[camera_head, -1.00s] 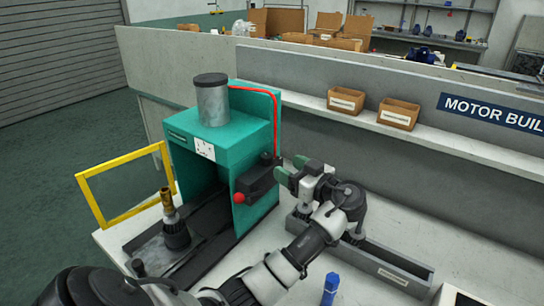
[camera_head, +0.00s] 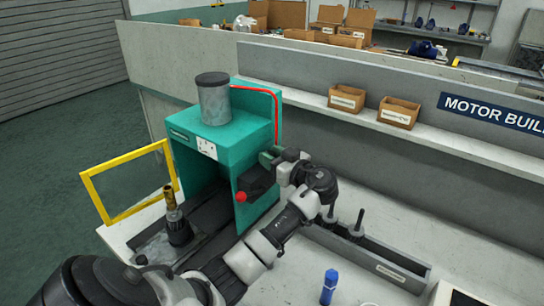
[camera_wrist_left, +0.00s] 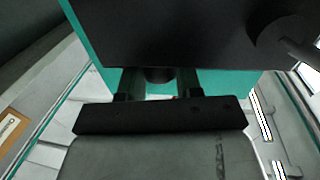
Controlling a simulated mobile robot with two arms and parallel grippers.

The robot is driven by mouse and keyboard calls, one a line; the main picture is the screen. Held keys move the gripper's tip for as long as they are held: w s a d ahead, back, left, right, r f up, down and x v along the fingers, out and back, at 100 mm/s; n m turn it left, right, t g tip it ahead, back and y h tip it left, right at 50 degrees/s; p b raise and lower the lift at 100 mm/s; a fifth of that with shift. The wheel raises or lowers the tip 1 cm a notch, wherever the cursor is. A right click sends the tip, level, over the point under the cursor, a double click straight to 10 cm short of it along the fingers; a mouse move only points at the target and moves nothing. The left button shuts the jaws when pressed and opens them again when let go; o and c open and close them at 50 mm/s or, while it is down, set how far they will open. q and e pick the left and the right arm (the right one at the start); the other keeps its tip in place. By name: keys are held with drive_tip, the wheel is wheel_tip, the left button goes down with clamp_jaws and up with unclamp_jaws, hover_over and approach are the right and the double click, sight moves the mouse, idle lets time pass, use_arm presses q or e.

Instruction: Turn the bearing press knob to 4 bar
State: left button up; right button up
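The teal bearing press (camera_head: 225,150) stands on the bench with a grey cylinder on top. A black box (camera_head: 256,180) with a red ball (camera_head: 241,197) is on its right side. My left gripper (camera_head: 272,157) is at this box, its green fingertips partly hidden behind it. In the left wrist view, the two fingers (camera_wrist_left: 159,84) stand on either side of a small dark round part (camera_wrist_left: 159,75), seemingly the knob, below the large black box face (camera_wrist_left: 180,35). I cannot tell whether they touch it. The knob's scale is not readable. My right gripper is out of view.
A yellow frame guard (camera_head: 130,185) stands open at the press's left. A grey trough (camera_head: 385,262) with dark upright parts lies to the right of my arm. A blue bottle (camera_head: 329,287) stands in front. Two cardboard bins (camera_head: 346,99) sit on the shelf behind.

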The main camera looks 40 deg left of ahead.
use_arm(q)
drive_tip(key=shift+c, duration=1.4)
drive_tip(key=m+t+b, duration=0.1)
drive_tip(key=t+b, duration=0.1)
drive_tip(key=shift+s+f+m+t, duration=0.15)
drive_tip(key=shift+f+m+t, duration=0.1)
drive_tip(key=shift+m+t, duration=0.15)
drive_tip(key=shift+r+m+t+h+b, duration=0.25)
drive_tip(key=shift+m+t+h+b, duration=0.25)
drive_tip(key=shift+t, duration=0.4)
drive_tip(key=o, duration=0.9)
drive_tip(key=shift+o, duration=0.2)
drive_tip(key=b+v, duration=0.2)
drive_tip(key=v, duration=0.8)
drive_tip(key=shift+s+d, duration=0.2)
drive_tip(key=shift+d, duration=0.15)
